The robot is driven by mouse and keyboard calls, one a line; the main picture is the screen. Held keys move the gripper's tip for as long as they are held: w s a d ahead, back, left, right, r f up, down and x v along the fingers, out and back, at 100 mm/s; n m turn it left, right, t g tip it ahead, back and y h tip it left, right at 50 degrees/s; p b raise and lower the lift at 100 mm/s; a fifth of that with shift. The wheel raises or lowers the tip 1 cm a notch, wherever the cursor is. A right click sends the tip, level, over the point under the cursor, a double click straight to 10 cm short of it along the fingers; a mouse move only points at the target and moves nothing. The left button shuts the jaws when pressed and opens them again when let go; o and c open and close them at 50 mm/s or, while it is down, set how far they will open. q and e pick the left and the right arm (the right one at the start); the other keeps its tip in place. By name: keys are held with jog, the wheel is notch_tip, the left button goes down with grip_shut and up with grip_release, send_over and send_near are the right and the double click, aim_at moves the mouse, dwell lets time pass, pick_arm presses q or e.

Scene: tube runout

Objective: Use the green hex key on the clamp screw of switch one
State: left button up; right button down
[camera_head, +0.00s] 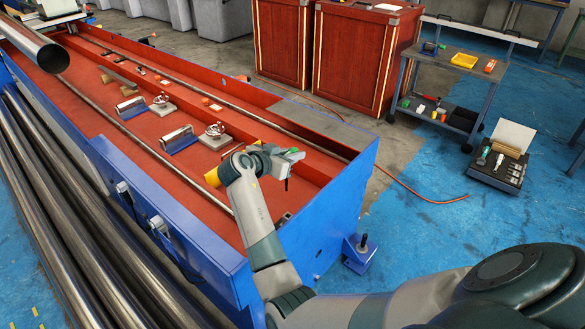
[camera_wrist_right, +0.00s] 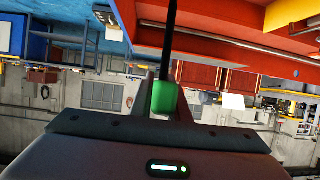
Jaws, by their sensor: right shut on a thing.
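My right gripper (camera_head: 290,157) is over the near right end of the blue and red trough (camera_head: 215,255). It is shut on the green hex key (camera_wrist_right: 164,98), whose green grip sits between the fingers in the wrist view. Its thin black shaft (camera_wrist_right: 171,42) points away from the gripper. Two small silver mechanisms on pale blocks, one nearer (camera_head: 215,137) and one farther (camera_head: 162,104), stand on the red bed, left of the gripper and apart from it. I cannot tell which is switch one, and no clamp screw can be made out. My left gripper is not in view.
Blue-edged silver blocks (camera_head: 178,139) sit beside the mechanisms. An orange-yellow piece (camera_head: 212,178) is just left of my right wrist. Long steel tubes (camera_head: 60,215) lie along the left. Red cabinets (camera_head: 360,55), a tool cart (camera_head: 455,70) and an open case (camera_head: 497,165) stand beyond.

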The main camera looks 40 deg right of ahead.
jog(key=w+a+r+n+t+y, duration=0.2)
jog(key=a+r+n+t, duration=0.15)
jog(key=r, duration=0.75)
jog(key=s+a+r+n+t+y, duration=0.2)
jog(key=a+r+n+y, duration=0.1)
jog(key=a, duration=0.4)
jog(key=s+a+r+n+t+y, duration=0.2)
jog(key=s+a+r+n+y, duration=0.1)
jog(key=a, duration=0.4)
jog(key=s+a+r+n+t+y, duration=0.2)
jog(key=s+a+r+n+y, duration=0.1)
jog(key=a+n+y, duration=0.2)
jog(key=shift+s+a+r, duration=0.15)
jog(key=shift+a, duration=0.8)
